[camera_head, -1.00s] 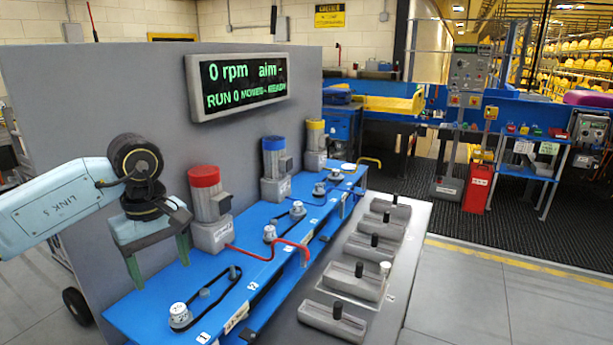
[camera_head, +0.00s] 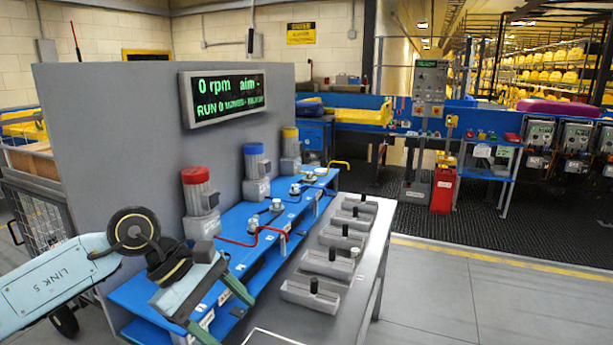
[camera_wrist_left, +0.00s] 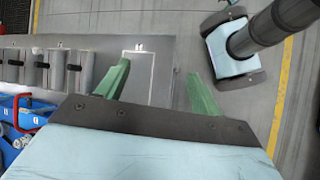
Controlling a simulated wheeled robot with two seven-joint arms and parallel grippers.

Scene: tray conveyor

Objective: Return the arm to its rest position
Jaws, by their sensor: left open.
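My left gripper (camera_head: 222,310) is at the lower left of the head view, in front of the near end of the blue bench (camera_head: 128,322). Its two green fingers stand apart with nothing between them. The gripper also shows in the left wrist view (camera_wrist_left: 155,85), with the grey table top (camera_wrist_left: 85,42) and the floor beyond its fingers. My left arm comes in from the left edge and hides part of the bench. My right gripper does not show.
Motors with red (camera_head: 195,175), blue (camera_head: 253,149) and yellow (camera_head: 290,132) caps stand along the bench. Several grey slider blocks (camera_head: 312,296) with black knobs lie on the grey table top. A grey panel (camera_head: 110,130) carries a display (camera_head: 222,98). Open floor (camera_head: 450,300) lies to the right.

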